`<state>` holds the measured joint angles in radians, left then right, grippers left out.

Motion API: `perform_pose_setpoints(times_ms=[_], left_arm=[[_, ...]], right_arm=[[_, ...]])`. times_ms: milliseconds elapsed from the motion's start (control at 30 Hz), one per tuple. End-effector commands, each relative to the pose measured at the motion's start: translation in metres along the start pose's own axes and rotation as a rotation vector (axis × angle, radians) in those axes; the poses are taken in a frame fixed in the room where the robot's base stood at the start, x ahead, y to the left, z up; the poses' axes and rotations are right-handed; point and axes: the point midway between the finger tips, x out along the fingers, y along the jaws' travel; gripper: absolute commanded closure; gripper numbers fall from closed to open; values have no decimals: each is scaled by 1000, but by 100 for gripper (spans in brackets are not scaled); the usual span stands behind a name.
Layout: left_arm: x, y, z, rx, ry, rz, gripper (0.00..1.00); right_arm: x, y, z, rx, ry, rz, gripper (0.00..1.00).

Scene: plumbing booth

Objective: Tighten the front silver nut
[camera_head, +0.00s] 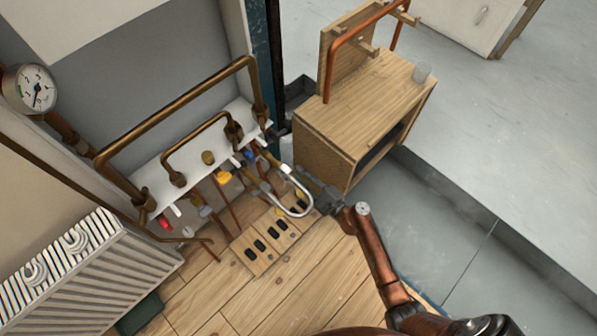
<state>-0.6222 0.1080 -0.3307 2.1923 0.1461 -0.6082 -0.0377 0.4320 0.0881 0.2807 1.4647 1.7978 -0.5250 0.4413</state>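A bent silver hose (309,197) hangs below the white manifold shelf, with its bright end fitting (286,169) near the blue-handled valve (249,156). The front silver nut is too small to pick out for certain among the fittings at the hose ends. My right gripper (305,177) comes in from the lower right and points up and left, with its dark fingers beside the right side of the hose loop. Whether the fingers touch the hose or a nut, and whether they are open or shut, is too small to tell. My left gripper is not in view.
Copper pipes (178,108) rise above the shelf (150,178). A wooden cabinet (356,110) with a copper pipe stands close behind my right gripper. A wooden board with dark slots (250,262) lies below the valves. A white radiator (85,265) and a pressure gauge (33,88) are at left.

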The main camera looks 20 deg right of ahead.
Motion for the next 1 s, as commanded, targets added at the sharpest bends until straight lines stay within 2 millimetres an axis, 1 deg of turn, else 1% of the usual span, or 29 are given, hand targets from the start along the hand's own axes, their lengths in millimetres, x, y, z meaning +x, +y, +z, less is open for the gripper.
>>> perform_pose_setpoints(times_ms=[33,200,400,567,1000], left_arm=[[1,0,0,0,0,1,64],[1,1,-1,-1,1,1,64],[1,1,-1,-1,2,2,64],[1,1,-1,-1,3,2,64],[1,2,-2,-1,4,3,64]], right_arm=[[-14,8,-5,2,10,12,72],[-43,6,-9,-2,18,9,72],[-63,2,-10,-3,19,4,72],[-68,0,-8,-5,17,2,72],[-67,0,-8,-6,16,1,72]])
